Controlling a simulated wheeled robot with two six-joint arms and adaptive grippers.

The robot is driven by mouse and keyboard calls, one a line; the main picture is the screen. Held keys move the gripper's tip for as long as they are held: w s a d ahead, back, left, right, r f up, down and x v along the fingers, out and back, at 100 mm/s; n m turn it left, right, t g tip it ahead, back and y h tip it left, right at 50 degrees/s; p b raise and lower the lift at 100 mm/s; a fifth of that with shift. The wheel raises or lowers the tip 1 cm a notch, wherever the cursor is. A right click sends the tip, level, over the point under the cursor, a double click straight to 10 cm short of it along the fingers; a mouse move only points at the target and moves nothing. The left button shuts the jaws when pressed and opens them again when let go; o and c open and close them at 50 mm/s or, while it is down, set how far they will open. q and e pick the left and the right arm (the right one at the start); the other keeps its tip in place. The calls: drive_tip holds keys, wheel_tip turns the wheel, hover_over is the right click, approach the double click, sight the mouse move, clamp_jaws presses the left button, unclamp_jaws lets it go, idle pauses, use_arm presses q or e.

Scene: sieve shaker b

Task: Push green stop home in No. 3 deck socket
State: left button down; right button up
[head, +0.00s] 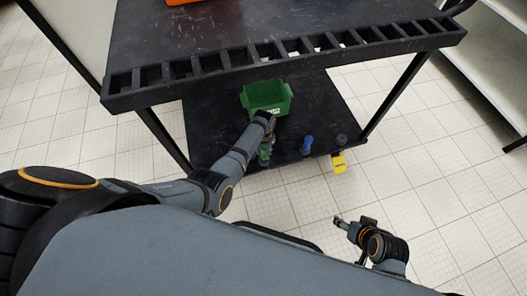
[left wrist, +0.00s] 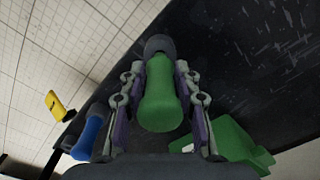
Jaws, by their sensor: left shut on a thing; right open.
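The green stop (left wrist: 160,95) is a smooth, waisted green piece between the fingers of my left gripper (left wrist: 158,92), which is shut on it. A dark round piece (left wrist: 158,44) is at its far end; I cannot tell whether it is a socket or how deep the stop sits. In the head view the green stop (head: 264,155) is partly hidden by my left gripper (head: 267,138), low over the front of the lower deck (head: 215,135). I cannot read a socket number. My right gripper (head: 350,229) is open and empty, above the floor, right of the deck.
A blue stop (head: 307,145) stands to the right, with a dark round piece (head: 342,140) beyond it. A yellow tag (head: 339,164) hangs at the front edge. A green bin (head: 266,98) sits behind my left gripper. The slotted upper shelf (head: 285,52) overhangs the deck.

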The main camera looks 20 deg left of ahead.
use_arm(q)
drive_tip(key=shift+f+b, duration=1.1)
drive_tip(key=shift+f, duration=0.4)
drive_tip(key=c, duration=0.9)
unclamp_jaws()
wheel_tip(320, 180, up, 12)
drive_tip(key=shift+r, duration=0.1)
